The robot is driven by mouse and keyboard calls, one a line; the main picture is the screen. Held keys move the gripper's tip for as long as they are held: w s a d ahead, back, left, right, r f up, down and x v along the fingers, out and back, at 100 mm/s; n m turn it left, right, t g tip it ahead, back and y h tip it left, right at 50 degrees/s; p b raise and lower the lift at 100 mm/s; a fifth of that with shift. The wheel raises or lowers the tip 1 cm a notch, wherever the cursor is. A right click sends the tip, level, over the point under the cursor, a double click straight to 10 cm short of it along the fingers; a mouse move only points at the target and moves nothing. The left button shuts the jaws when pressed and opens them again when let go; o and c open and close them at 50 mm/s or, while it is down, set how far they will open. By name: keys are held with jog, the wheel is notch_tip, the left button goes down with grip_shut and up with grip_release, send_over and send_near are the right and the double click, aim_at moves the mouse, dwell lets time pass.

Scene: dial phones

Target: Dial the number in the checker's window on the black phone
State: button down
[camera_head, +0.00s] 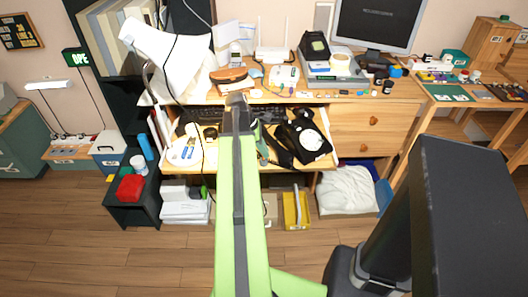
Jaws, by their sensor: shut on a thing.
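The black phone (293,128) sits on the pulled-out desk drawer or tray, right of my arm. Its pale round dial (311,139) faces up; the digits are too small to read. A long black part, perhaps the handset, lies along its left side. My gripper (237,99) is at the far end of my green arm, left of the phone and apart from it. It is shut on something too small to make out. A dark device with a light panel (316,44) stands on a grey box at the back; I cannot tell whether it is the checker, and no number is legible.
The desk (400,92) holds a monitor (374,25), a white router (272,54), a pale phone (284,76) and a brown object (231,79). A white lamp (165,55) stands at left. Open wooden floor lies in front.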

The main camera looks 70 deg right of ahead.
jog(key=shift+f+b, duration=0.9)
jog(key=shift+f, duration=0.15)
jog(key=shift+r, duration=0.1)
jog(key=c, duration=1.3)
grip_release()
jog(key=shift+c, duration=0.2)
jog(key=shift+r, duration=0.1)
jog(key=p+v, duration=1.1)
jog(key=shift+w+r, duration=0.2)
jog(key=shift+r, duration=0.1)
